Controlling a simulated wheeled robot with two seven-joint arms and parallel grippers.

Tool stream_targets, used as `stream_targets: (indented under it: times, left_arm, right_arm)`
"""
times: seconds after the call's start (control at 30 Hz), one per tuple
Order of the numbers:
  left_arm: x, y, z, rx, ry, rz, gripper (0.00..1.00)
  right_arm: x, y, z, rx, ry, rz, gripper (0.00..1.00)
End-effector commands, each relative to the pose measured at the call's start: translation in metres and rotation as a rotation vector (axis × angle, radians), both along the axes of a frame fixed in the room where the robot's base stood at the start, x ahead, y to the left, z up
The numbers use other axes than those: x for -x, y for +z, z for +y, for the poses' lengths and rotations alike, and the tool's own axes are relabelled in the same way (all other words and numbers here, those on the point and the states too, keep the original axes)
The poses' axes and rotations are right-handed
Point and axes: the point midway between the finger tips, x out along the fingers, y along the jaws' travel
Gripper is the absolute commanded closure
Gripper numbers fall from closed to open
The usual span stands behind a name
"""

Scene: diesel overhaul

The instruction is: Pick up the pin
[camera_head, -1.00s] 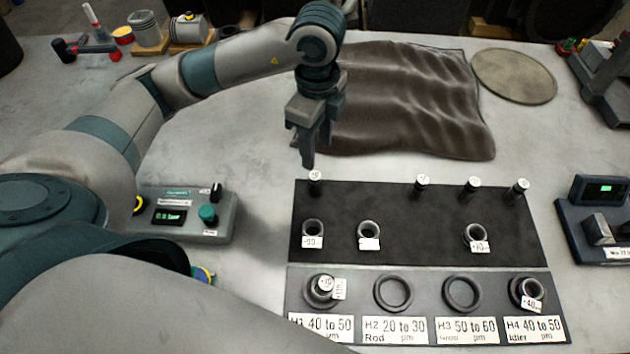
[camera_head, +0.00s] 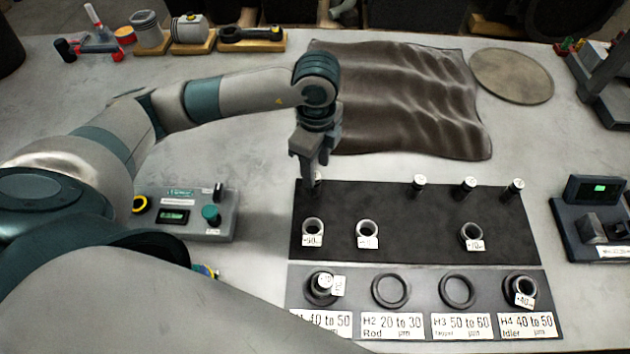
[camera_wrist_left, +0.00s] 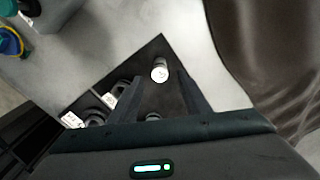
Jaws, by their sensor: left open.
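Several small dark pins with white labelled tops stand along the far edge of the black mat (camera_head: 400,245): one (camera_head: 419,187), another (camera_head: 467,188), and one at the right (camera_head: 515,189). The leftmost pin (camera_head: 318,180) is mostly hidden behind my left gripper (camera_head: 312,177). My left gripper is open and points down over it. In the left wrist view, a pin with a round white top (camera_wrist_left: 159,70) stands between the lines of the two open fingers (camera_wrist_left: 162,85), apart from both. My right gripper is not in view.
Bushings (camera_head: 367,231) with tags stand on the mat. In front is a plate with H1 to H4 rings (camera_head: 391,290); H1 holds a pin (camera_head: 324,281). A control box (camera_head: 185,220) stands left, a gauge (camera_head: 595,215) right, and a brown cloth (camera_head: 410,100) behind.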

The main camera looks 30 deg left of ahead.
Motion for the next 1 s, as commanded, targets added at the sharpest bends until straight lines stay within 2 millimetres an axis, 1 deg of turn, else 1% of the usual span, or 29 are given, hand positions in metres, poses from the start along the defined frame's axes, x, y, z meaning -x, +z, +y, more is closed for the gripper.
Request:
stream_targets:
  times: [0.03,0.17,0.3,0.4,0.87,0.9,0.93,0.97,1.0]
  left_arm:
    - [0.001,-0.002,0.001,-0.002,0.001,0.003,0.57]
    - [0.001,-0.016,0.003,-0.002,0.002,0.005,0.57]
    - [0.000,-0.034,0.002,-0.001,0.002,0.002,0.57]
    - [0.000,-0.041,0.002,-0.001,0.000,0.002,0.57]
    - [0.000,-0.042,0.002,0.000,0.000,0.000,0.57]
    - [0.000,-0.042,0.002,0.000,0.000,0.000,0.61]
    - [0.000,-0.042,0.002,0.000,0.000,0.000,0.69]
    - [0.000,-0.042,0.002,0.000,0.000,0.000,0.76]
    - [0.000,-0.042,0.002,0.000,0.000,0.000,0.85]
  right_arm:
    - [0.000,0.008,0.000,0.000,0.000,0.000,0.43]
    - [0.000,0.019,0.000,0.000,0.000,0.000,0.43]
    - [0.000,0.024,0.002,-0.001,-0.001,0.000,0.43]
    - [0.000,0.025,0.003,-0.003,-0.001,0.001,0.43]
    - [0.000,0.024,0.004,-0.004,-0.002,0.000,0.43]
    - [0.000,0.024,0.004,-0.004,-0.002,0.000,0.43]
    - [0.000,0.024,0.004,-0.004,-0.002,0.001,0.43]
    - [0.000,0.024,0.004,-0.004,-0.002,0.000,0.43]
    - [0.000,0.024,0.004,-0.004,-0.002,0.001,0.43]
